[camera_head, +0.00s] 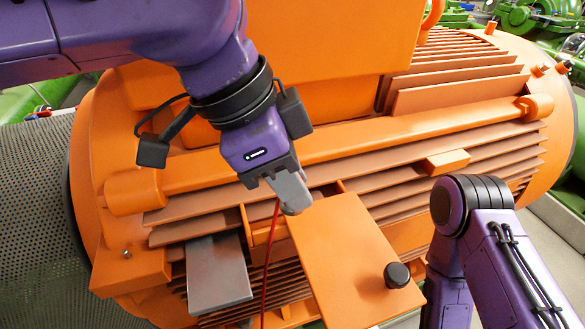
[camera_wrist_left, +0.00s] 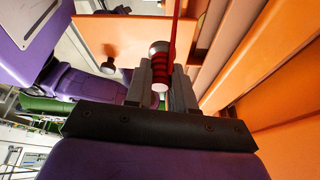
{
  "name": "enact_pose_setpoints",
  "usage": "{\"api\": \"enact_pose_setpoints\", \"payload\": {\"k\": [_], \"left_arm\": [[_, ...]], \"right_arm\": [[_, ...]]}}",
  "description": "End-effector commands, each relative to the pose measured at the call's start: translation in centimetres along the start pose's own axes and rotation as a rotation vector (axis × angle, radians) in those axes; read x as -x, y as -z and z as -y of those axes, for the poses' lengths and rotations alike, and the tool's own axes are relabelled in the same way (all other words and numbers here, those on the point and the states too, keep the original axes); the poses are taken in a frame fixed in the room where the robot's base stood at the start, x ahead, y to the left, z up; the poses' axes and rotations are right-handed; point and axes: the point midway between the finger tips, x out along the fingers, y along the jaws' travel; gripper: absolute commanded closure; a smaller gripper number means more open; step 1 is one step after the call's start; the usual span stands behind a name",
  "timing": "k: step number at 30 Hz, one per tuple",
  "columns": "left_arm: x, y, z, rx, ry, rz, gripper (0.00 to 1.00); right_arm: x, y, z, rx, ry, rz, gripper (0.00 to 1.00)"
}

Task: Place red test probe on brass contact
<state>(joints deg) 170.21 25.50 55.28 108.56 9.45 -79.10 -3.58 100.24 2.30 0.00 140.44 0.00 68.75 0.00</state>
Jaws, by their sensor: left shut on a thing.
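My left gripper (camera_head: 291,203) points down over the upper left corner of an orange cover plate. It is shut on the red test probe (camera_wrist_left: 161,70), whose ribbed red grip shows between the two grey fingers in the left wrist view. The probe is mostly hidden by the fingers in the head view. A thin red lead (camera_head: 268,262) hangs down below the gripper. A round grey metal part (camera_wrist_left: 159,47) shows just beyond the grip; I cannot tell whether it belongs to the probe. I cannot make out the brass contact. My right gripper is out of view.
The orange cover plate (camera_head: 338,250) carries a black knob (camera_head: 397,275). A grey plate (camera_head: 218,275) lies to its left, with an opening between them. A large orange finned motor housing (camera_head: 330,150) fills the middle. My right arm (camera_head: 480,240) stands at the right.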

Motion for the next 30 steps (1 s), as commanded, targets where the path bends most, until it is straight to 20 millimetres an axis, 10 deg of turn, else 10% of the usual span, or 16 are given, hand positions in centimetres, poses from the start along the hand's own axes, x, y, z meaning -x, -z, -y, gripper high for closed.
{"api": "enact_pose_setpoints", "payload": {"k": [9,29,30], "left_arm": [[-5.7,-1.0,6.5,0.004,-0.006,0.002,1.00],[-10.3,-2.5,7.8,-0.002,-0.005,0.000,1.00],[-10.4,-2.5,7.8,-0.002,-0.004,0.000,0.73]], "right_arm": [[0.6,0.3,0.0,0.000,0.001,-0.001,0.57],[1.4,0.6,-0.1,0.000,0.001,-0.002,0.57],[1.4,0.6,-0.1,0.000,0.001,-0.002,0.57]]}}
